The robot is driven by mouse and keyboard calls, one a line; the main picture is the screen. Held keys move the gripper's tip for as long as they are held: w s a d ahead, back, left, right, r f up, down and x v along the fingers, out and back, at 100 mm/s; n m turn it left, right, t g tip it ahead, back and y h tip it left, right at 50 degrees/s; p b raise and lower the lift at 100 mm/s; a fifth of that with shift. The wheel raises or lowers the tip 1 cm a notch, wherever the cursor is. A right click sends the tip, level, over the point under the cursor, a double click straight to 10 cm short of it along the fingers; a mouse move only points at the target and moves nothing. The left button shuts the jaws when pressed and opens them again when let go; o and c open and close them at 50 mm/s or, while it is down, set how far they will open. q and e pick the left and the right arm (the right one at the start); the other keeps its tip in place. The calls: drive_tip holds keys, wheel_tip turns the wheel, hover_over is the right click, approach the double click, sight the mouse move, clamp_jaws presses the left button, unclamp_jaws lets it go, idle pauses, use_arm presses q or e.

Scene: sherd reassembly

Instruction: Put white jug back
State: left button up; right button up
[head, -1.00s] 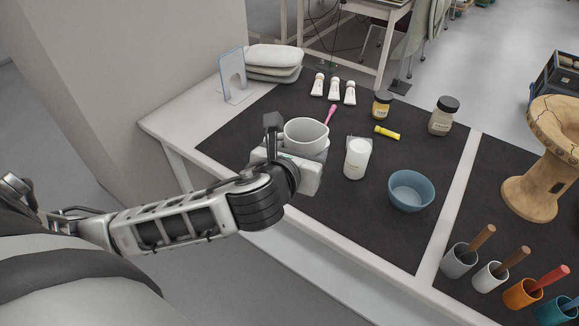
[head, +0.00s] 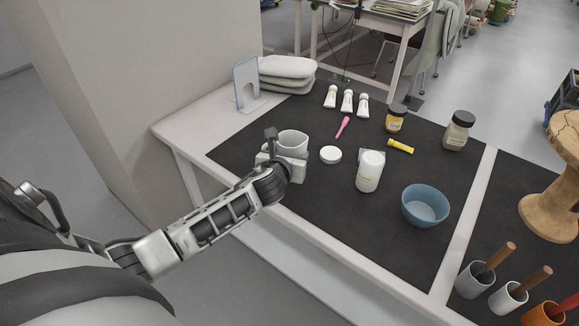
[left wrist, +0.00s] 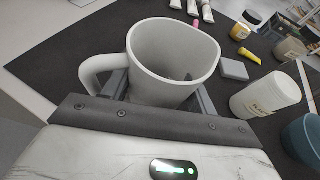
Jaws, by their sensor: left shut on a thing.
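The white jug (head: 291,141) has an open top, and its handle shows at the left in the left wrist view (left wrist: 172,62). My left gripper (head: 285,162) is shut on the jug, with its fingers at the jug's sides below the rim. The jug is upright over the left part of the dark mat (head: 310,195). Its base is hidden by the gripper, so I cannot tell whether it touches the mat. My right gripper is not in view.
A white disc (head: 330,155) lies just right of the jug. A white jar (head: 369,172) and a blue bowl (head: 425,206) stand farther right. A pink tool (head: 343,126) and several tubes (head: 346,101) lie behind. A bookend (head: 246,83) stands at the back left.

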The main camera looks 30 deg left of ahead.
use_arm(q)
drive_tip(key=shift+w+a+f, duration=0.25)
drive_tip(key=shift+w+f, duration=0.1)
drive_tip(key=shift+f, duration=0.1)
drive_tip(key=shift+w+a+f+b, duration=0.15)
drive_tip(key=shift+f+b, duration=0.35)
drive_tip(key=shift+f, duration=1.2)
drive_tip(key=shift+f, duration=0.15)
drive_tip(key=o, duration=1.1)
drive_tip(key=shift+o, duration=0.2)
